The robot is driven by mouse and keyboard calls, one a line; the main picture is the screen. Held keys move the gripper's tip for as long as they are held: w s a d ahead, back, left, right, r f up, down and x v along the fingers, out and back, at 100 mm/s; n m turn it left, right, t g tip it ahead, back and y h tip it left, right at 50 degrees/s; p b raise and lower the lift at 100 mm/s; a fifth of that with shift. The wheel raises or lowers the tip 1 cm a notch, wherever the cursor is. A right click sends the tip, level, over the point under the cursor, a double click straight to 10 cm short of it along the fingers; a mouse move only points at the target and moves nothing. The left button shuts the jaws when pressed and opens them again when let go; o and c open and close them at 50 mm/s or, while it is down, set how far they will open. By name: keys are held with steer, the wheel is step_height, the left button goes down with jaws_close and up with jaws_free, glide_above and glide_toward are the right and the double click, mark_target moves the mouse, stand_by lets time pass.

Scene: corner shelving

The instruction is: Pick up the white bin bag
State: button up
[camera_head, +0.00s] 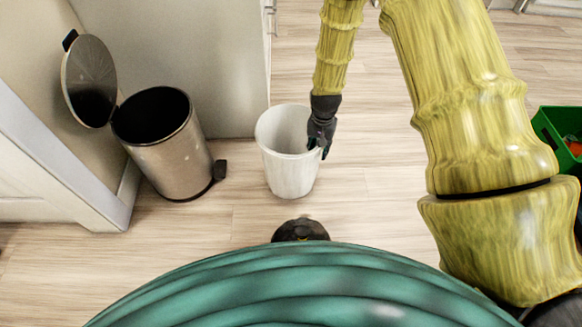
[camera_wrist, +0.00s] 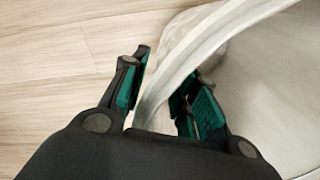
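The white bin bag (camera_head: 283,170) looks like a white, open-topped, bin-shaped container standing upright on the floor in the middle of the head view. Its pale curved rim (camera_wrist: 205,47) crosses the wrist view, with the inside to the right. My gripper (camera_head: 320,143) reaches down at the right side of its rim. In the wrist view my gripper (camera_wrist: 160,88) straddles the rim, one finger outside on the left and one inside on the right. The fingers stand apart, with a small gap on the outer side. Contact on the inner side is unclear.
A steel pedal bin (camera_head: 168,155) with its lid (camera_head: 90,80) raised stands to the left, its dark opening facing up. A cabinet (camera_head: 205,60) stands behind. A green crate (camera_head: 552,135) is at the far right. The floor (camera_head: 375,190) right of the white container is clear.

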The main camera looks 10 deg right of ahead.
jaws_close()
stand_by(0.4)
